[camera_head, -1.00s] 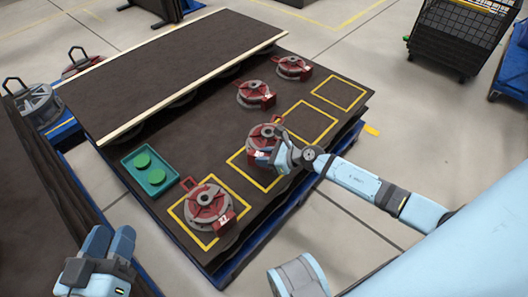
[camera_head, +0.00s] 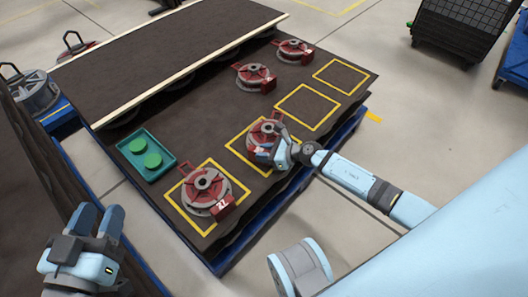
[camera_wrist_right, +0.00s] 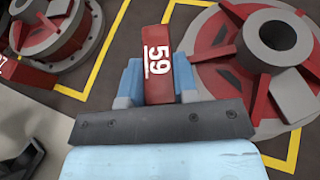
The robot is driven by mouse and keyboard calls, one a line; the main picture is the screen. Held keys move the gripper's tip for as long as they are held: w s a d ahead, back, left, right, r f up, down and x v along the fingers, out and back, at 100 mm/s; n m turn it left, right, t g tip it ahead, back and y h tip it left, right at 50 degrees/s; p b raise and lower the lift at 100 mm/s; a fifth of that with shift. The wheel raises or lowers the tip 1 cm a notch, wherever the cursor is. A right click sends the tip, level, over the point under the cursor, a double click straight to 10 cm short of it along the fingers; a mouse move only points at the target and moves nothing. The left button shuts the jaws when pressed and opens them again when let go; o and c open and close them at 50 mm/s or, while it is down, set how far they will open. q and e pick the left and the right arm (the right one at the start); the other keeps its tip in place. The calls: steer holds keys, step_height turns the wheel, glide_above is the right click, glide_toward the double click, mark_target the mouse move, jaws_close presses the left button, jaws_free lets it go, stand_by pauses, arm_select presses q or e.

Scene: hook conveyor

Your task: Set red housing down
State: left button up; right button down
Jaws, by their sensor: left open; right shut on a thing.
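A red and grey round housing (camera_head: 264,130) sits within a yellow-outlined square on the dark table, looking level. Whether its base touches the surface I cannot tell. My right gripper (camera_head: 278,152) is at its near right side. My left gripper (camera_head: 98,222) is open and empty at the lower left, away from the housings.
Another red housing (camera_head: 206,190) stands in the front square. Two more housings (camera_head: 255,78) (camera_head: 293,50) stand farther back. Two yellow squares (camera_head: 307,107) (camera_head: 340,77) to the right are empty. A green tray (camera_head: 146,155) lies at the left.

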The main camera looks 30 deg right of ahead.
steer(key=shift+w, duration=0.1)
arm_select(q)
steer(key=shift+f, duration=0.1)
arm_select(e)
steer(key=c, duration=0.9)
jaws_free()
steer(key=shift+d+r, duration=0.1)
steer(key=shift+r, duration=0.05)
arm_select(q)
steer(key=n+p, duration=0.1)
steer(key=s+p, duration=0.1)
steer(key=p, duration=0.1)
steer(key=shift+s+d+n+g, duration=0.3)
steer(key=shift+d+n+g, duration=0.05)
steer(key=shift+n+g, duration=0.05)
arm_select(e)
steer(key=v, duration=1.2)
arm_select(q)
steer(key=shift+w+r, duration=0.1)
steer(key=shift+r, duration=0.15)
